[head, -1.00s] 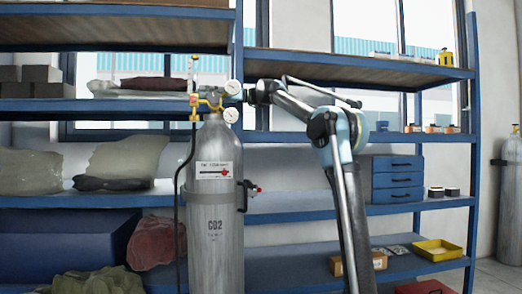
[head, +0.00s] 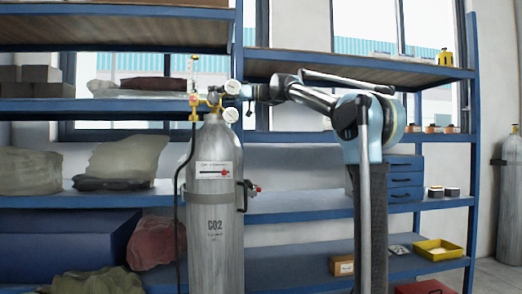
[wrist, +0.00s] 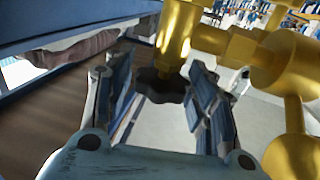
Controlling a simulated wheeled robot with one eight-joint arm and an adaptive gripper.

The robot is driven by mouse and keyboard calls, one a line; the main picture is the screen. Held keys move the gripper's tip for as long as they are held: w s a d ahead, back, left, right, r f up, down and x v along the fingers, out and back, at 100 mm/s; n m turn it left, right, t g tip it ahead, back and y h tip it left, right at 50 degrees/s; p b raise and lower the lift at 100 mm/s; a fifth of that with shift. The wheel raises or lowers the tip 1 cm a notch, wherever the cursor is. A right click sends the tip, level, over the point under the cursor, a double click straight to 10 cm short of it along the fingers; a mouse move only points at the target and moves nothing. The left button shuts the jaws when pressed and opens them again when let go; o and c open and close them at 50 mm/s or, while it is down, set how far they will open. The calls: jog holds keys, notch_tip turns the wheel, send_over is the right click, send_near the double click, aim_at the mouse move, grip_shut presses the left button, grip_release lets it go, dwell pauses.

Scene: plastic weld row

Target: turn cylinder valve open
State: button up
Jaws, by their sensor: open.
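The grey CO2 cylinder (head: 214,215) stands upright in the head view, with brass valve fittings (head: 208,101) on top. In the wrist view, a dark lobed hand knob (wrist: 164,88) sits on the brass valve body (wrist: 177,35). My gripper (wrist: 160,92) is open, with one finger on each side of the knob. Whether either finger touches it is unclear.
A black hose (head: 180,190) hangs on the cylinder's left. Blue shelving (head: 300,207) stands close behind, with a blue drawer unit (head: 405,178) and a yellow tray (head: 438,249) at right.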

jog(key=d, duration=1.3)
jog(key=s+d+f+m+h, duration=0.1)
jog(key=s+d+f+m, duration=0.1)
jog(key=f, duration=0.5)
jog(key=s+d+f+m+h, duration=0.1)
jog(key=s+f+h, duration=0.1)
jog(key=f, duration=0.5)
jog(key=s+d+f+m+t+h, duration=0.1)
jog(key=s+d+f+m+h, duration=0.1)
jog(key=s+f, duration=0.2)
notch_tip(320, 180, down, 3)
jog(key=shift+s+d+f+m, duration=0.15)
jog(key=shift+s+d+m, duration=0.15)
jog(key=w+a+r+n+g+y, duration=0.1)
jog(key=w+a+r+n+y, duration=0.15)
jog(key=r, duration=0.45)
jog(key=w+a+r+n+y, duration=0.1)
jog(key=w+a+r+n, duration=0.1)
jog(key=w+r, duration=0.35)
jog(key=w+a+r+n+g+y, duration=0.1)
jog(key=w+a+r+n+y, duration=0.1)
jog(key=r, duration=0.6)
jog(key=shift+h, duration=0.25)
jog(key=a, duration=0.5)
jog(key=s+a, duration=0.1)
jog(key=a, duration=0.5)
jog(key=s+a, duration=0.1)
jog(key=a, duration=0.4)
jog(key=shift+a+r, duration=0.1)
jog(key=shift+a, duration=0.3)
